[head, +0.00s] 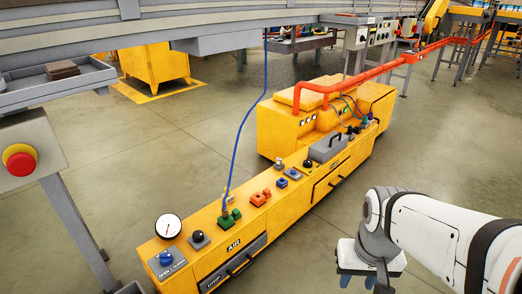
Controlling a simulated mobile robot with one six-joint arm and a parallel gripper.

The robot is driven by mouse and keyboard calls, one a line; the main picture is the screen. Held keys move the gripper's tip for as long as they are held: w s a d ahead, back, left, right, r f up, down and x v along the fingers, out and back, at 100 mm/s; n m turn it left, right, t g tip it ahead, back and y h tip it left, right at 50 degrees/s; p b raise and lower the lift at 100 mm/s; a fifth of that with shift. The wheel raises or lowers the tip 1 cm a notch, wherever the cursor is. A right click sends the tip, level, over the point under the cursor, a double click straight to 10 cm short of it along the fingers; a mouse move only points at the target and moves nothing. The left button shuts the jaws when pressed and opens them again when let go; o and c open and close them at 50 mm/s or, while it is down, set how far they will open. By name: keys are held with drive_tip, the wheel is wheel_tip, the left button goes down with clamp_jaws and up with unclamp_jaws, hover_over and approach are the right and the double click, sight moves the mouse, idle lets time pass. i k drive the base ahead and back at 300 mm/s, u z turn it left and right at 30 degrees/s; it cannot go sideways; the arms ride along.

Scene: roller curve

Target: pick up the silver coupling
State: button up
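No silver coupling can be picked out for certain at this size. A blue hose (238,147) hangs from above to a small greyish fitting (224,209), which sits at a green block (230,219) on the yellow bench (205,232), above its AIR label. Whether this fitting is the silver coupling is too small to tell. My gripper (358,280) is at the lower right, over the floor, to the right of the bench and well apart from the fitting. Its fingers are partly hidden and cut by the bottom edge, and I see nothing held.
An orange pipe (345,87) runs behind. A red stop button (21,164) is at left. The floor (330,222) between bench and arm is clear.

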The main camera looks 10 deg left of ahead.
sight(224, 211)
drive_tip(key=u, duration=0.25)
drive_tip(key=i, duration=1.2)
drive_tip(key=u, duration=0.6)
drive_tip(key=k, duration=0.9)
drive_tip(key=u, duration=0.2)
drive_tip(key=i, duration=0.9)
drive_tip(key=z, duration=0.1)
